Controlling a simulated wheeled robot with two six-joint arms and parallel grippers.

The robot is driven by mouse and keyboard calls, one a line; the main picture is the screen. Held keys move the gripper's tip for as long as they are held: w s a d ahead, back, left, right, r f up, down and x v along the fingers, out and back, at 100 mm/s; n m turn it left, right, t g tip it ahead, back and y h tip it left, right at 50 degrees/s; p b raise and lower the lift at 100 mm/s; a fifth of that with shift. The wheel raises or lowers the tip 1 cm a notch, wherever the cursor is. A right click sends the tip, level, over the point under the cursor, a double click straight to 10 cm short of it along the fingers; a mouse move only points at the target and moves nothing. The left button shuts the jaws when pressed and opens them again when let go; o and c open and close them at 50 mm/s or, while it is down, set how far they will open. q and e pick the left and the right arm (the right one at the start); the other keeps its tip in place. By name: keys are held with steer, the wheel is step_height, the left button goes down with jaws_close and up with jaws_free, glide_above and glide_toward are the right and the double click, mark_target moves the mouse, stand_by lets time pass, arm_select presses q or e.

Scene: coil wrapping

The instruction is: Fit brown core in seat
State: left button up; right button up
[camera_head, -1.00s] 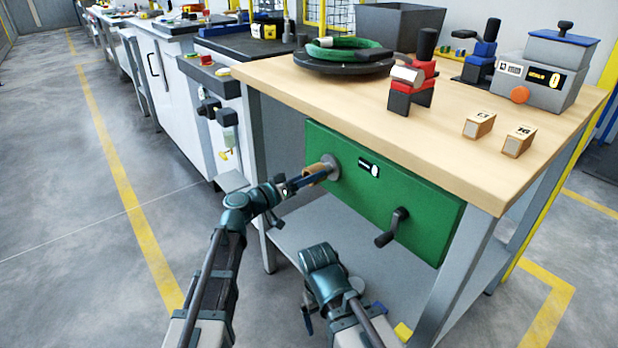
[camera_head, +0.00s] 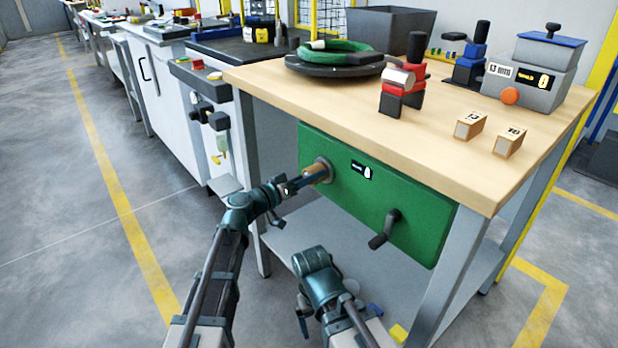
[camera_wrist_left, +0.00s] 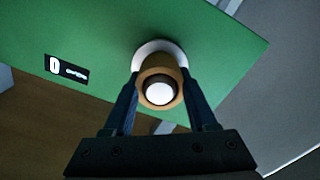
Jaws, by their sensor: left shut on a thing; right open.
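The brown core (camera_head: 313,173) is a short hollow cylinder at the seat on the green panel's left end. The seat (camera_head: 325,166) is a grey round flange. My left gripper (camera_head: 301,181) is shut on the core. In the left wrist view the core (camera_wrist_left: 160,72) is between the two fingers, end-on, in front of the pale seat ring (camera_wrist_left: 152,47). A dark ring and a white disc show inside its bore. The core's far end is hidden, so its depth in the seat cannot be told. My right gripper (camera_head: 304,322) is open, low, away from the panel.
The green panel (camera_head: 405,200) hangs below the wooden tabletop (camera_head: 420,130) and carries a black crank (camera_head: 385,228). A green coil (camera_head: 340,47) lies on a dark disc on the bench. Two wooden blocks (camera_head: 470,125) (camera_head: 509,141) stand near the front edge. A grey lower shelf is beneath.

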arm_select(q)
steer(key=shift+w+d, duration=0.1)
steer(key=o, duration=1.4)
steer(key=shift+o, duration=0.2)
steer(key=v, duration=1.3)
steer(key=shift+s+a, duration=0.3)
steer(key=x, duration=1.4)
steer(key=shift+a, duration=0.1)
